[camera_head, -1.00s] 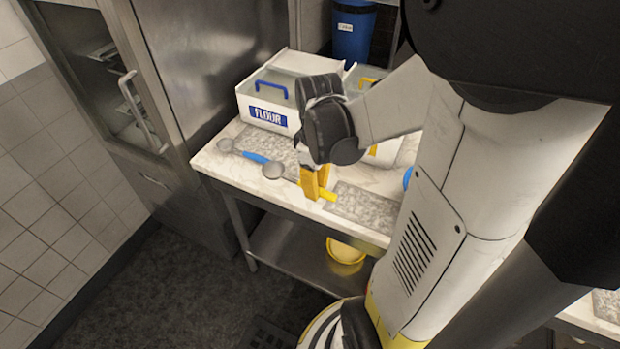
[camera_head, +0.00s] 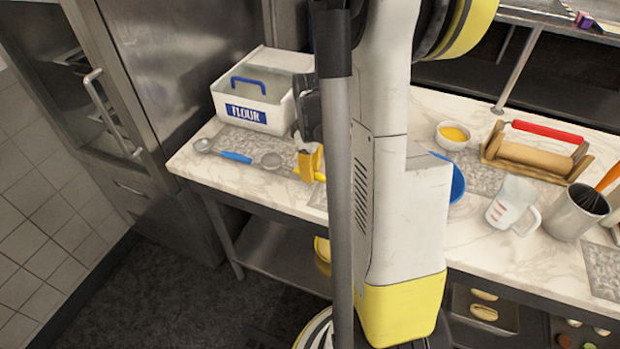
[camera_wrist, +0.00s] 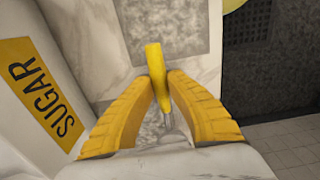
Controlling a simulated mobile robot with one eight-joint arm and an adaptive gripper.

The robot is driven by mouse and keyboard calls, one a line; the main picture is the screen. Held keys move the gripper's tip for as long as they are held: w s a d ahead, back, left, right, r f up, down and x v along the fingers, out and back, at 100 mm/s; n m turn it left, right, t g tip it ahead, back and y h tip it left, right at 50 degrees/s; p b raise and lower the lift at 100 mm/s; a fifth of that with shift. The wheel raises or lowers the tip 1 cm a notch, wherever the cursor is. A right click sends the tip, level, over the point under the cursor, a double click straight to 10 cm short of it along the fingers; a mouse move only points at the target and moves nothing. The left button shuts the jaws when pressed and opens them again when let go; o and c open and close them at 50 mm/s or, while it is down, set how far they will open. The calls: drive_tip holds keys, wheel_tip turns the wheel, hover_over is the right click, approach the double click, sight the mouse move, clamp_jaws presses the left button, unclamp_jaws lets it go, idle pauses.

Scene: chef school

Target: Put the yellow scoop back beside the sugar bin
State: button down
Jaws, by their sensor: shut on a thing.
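The yellow scoop has a yellow handle (camera_wrist: 154,62) and a metal bowl (camera_head: 271,161). My gripper (camera_head: 310,170) is shut on its handle near the counter's front edge. In the wrist view, the handle passes between the yellow fingertips of my gripper (camera_wrist: 160,84), and the bowl end is partly hidden below them. I cannot tell whether the scoop touches the counter. The white sugar bin, with its yellow SUGAR label (camera_wrist: 40,90), stands just left of my gripper in the wrist view. My arm hides this bin in the head view.
The flour bin (camera_head: 225,104) stands at the back left, with a blue-handled scoop (camera_head: 235,157) in front. Right of my arm are a yellow-filled bowl (camera_head: 440,141), a rolling pin (camera_head: 535,160), a measuring jug (camera_head: 512,203) and a utensil pot (camera_head: 570,222). A steel cabinet stands left.

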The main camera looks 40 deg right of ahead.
drive_tip(key=shift+f, duration=0.85)
drive_tip(key=shift+f, duration=0.15)
drive_tip(key=c, duration=1.4)
unclamp_jaws()
drive_tip(key=shift+c, duration=0.2)
